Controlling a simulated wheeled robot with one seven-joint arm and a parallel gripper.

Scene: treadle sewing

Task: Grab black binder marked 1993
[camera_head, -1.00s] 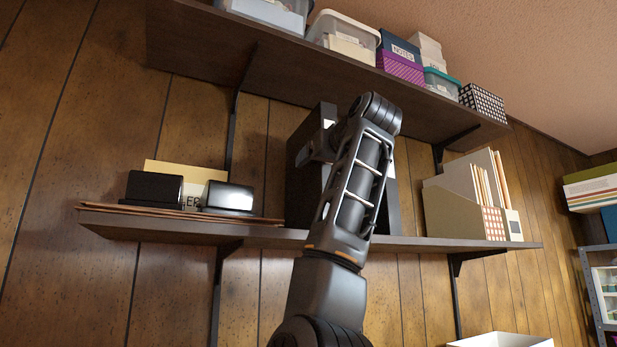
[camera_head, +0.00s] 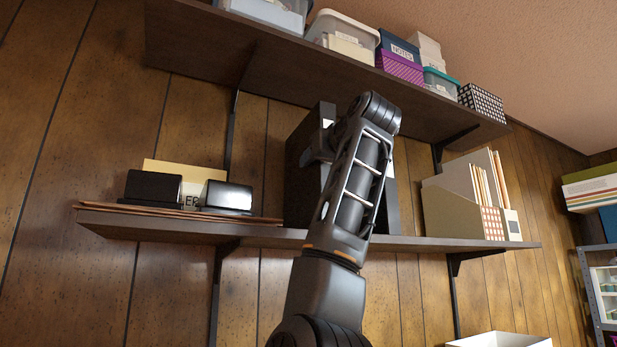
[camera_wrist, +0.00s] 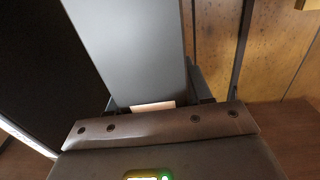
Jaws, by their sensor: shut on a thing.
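Black binders (camera_head: 297,190) stand upright on the middle shelf, largely hidden behind my arm. In the wrist view a flat grey-looking binder spine (camera_wrist: 130,45) runs between the fingers of my gripper (camera_wrist: 155,92), with a pale patch at its near end. My gripper is shut on this binder. A darker black binder (camera_wrist: 35,50) stands close on its left. No year can be read on any spine, so I cannot tell which one is marked 1993.
The middle shelf (camera_head: 265,236) also holds two black boxes (camera_head: 152,188) with folders at left and file holders (camera_head: 450,205) at right. An upper shelf (camera_head: 290,75) with several storage boxes hangs above. A white box (camera_head: 500,340) is below right.

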